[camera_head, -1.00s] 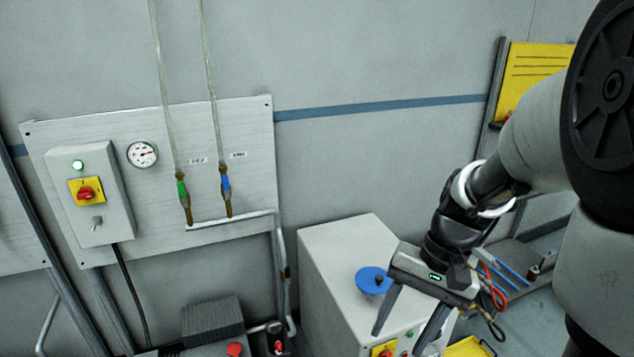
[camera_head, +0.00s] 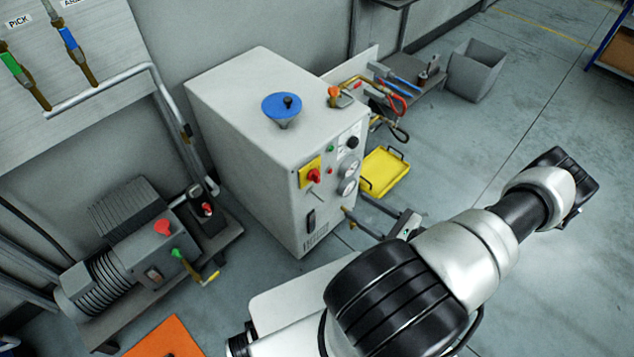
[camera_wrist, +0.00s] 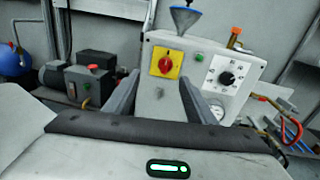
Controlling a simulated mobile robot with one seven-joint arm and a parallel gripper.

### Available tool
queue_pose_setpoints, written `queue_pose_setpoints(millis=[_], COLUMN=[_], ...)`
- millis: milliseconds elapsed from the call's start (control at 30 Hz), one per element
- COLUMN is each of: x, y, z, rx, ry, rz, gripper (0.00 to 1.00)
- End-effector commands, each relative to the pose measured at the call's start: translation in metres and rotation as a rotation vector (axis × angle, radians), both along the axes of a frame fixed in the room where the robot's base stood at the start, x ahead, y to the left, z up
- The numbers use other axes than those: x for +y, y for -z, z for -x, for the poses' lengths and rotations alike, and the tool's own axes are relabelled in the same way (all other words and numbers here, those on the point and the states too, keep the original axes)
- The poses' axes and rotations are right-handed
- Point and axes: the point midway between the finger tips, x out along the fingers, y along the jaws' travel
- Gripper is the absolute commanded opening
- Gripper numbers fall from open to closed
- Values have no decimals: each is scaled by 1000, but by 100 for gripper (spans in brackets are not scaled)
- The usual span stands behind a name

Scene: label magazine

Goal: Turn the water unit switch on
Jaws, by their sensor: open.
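The water unit (camera_head: 240,120) is a grey cabinet with a blue funnel on top. Its front carries a red rotary switch (camera_head: 314,175) on a yellow plate, with a toggle lever below it. In the wrist view the red switch (camera_wrist: 166,65) faces me, seen in the gap beyond my fingertips; its on or off setting cannot be told. My gripper (camera_wrist: 159,80) is open and empty, its two fingers pointing at the cabinet front, apart from the switch. In the head view my gripper (camera_head: 355,205) is in front of the cabinet, low and right of the switch, partly hidden by my arm.
The front also has a black dial (camera_wrist: 227,78), a green lamp (camera_wrist: 199,57) and gauges. A pump (camera_head: 150,250) with a red knob stands left. A yellow tray (camera_head: 385,172) and hoses (camera_head: 390,100) lie right.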

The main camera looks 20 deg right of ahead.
Motion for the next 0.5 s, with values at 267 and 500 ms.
queue_pose_setpoints(millis=[267, 500], x=[-2, 14], y=[20, 20], z=[-4, -45], rx=[-5, -4], ry=[98, 93], rz=[-52, -51], gripper=[50, 50])
